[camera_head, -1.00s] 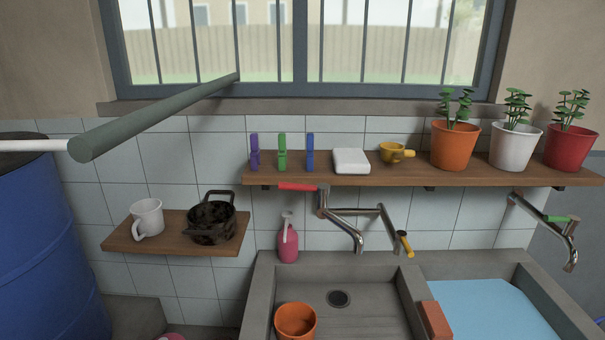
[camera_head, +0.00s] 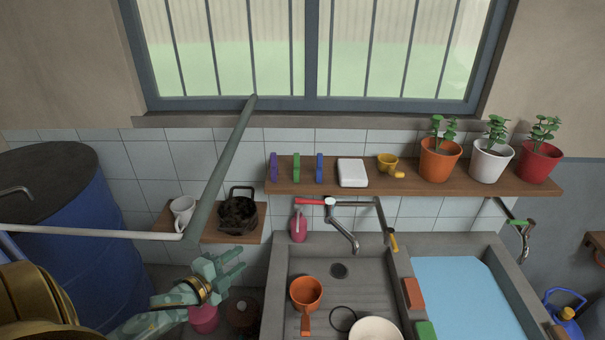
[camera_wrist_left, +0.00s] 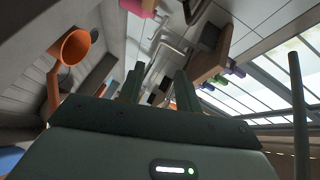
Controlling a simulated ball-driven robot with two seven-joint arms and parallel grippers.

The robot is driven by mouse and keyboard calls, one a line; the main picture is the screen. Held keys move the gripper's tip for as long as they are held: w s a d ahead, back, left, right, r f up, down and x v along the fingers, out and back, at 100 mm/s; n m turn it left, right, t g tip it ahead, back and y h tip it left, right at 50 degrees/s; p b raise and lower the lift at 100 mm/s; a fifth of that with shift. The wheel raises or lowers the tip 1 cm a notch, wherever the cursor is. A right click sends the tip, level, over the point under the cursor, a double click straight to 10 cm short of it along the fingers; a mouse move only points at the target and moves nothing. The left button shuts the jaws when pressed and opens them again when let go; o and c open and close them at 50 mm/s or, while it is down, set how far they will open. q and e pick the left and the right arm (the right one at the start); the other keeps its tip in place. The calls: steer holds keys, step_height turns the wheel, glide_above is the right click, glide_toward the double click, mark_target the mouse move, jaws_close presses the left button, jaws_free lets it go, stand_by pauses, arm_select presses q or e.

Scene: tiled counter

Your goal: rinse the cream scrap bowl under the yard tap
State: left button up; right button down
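The cream bowl (camera_head: 375,331) is at the bottom edge of the head view, in the left basin, partly cut off; its contents cannot be made out. A metal tap with a red lever (camera_head: 341,232) reaches over that basin, and a jointed spout with a yellow end (camera_head: 391,240) is beside it. No water shows from either. My left gripper (camera_head: 238,264) is left of the basin, apart from the bowl, its fingers spread and empty. In the left wrist view its two fingers (camera_wrist_left: 158,88) stand apart with nothing between them. My right gripper is not in view.
An orange scoop (camera_head: 306,292) and a black ring (camera_head: 343,319) are in the left basin (camera_head: 367,275). The right basin (camera_head: 461,290) holds blue water. A blue barrel (camera_head: 70,255) stands left. A grey-green bar (camera_head: 222,170) crosses above a small shelf with a mug (camera_head: 183,210) and dark pot (camera_head: 238,215).

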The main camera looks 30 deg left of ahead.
mark_target(314, 203)
arm_select(q)
steer(key=w+d+r+m+t+h, duration=0.1)
steer(key=d+r+m+h, duration=0.1)
steer(key=d+r+m, duration=0.3)
steer(key=w+d+r+m+t+h, duration=0.1)
steer(key=r+m+t+h, duration=0.15)
steer(key=r, duration=0.45)
steer(key=f+p+x, duration=0.1)
steer(key=f+x, duration=0.1)
steer(key=x, duration=1.4)
steer(key=shift+w+a+r+g, duration=0.25)
steer(key=shift+g, duration=0.1)
steer(key=shift+s+y, duration=0.1)
steer(key=shift+y, duration=0.15)
jaws_close()
